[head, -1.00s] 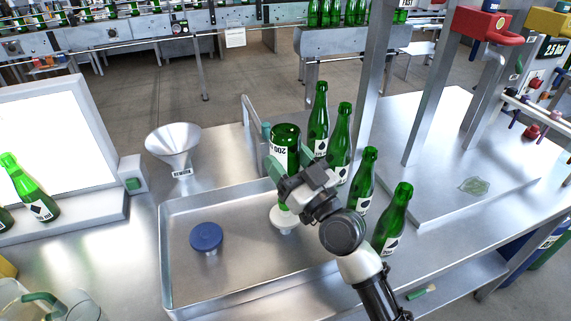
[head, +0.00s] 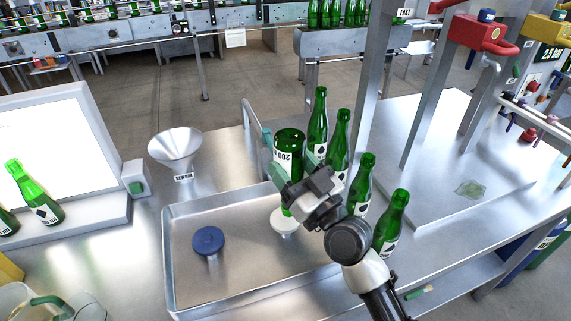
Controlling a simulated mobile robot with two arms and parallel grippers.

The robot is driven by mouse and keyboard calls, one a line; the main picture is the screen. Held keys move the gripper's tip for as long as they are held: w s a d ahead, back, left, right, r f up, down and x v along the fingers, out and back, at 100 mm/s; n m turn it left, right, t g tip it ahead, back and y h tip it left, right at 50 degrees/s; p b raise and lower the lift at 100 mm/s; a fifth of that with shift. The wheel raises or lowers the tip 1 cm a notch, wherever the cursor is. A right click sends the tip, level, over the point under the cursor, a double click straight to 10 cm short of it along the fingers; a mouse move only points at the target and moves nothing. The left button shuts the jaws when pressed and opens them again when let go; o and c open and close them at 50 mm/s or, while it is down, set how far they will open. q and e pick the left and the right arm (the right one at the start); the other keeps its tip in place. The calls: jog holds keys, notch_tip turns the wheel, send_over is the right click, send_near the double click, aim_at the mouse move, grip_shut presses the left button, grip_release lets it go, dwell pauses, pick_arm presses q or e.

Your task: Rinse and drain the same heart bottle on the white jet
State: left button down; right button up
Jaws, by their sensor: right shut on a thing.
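My right gripper (head: 291,180) is shut on an upside-down green bottle (head: 289,145) with a white label reading "200". The bottle's base points up and its neck end is down, just over the white jet (head: 284,222) in the metal tray (head: 170,255). The gripper hides much of the lower bottle, so I cannot tell whether its mouth touches the jet. A heart mark on the label is not visible. A blue jet (head: 208,241) stands free to the left in the same tray. My left gripper is not in view.
Several upright green bottles (head: 360,184) stand in a row close to the right of my right gripper. A steel funnel (head: 175,147) stands behind the tray. A lit panel (head: 60,130) with bottles in front is at left. A metal post (head: 372,75) rises behind the row.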

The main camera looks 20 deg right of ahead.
aim_at(294, 154)
jog(key=s+r+p, duration=0.3)
jog(key=shift+r, duration=0.2)
jog(key=shift+s+r, duration=0.25)
jog(key=shift+s, duration=0.25)
jog(key=shift+w+d, duration=0.1)
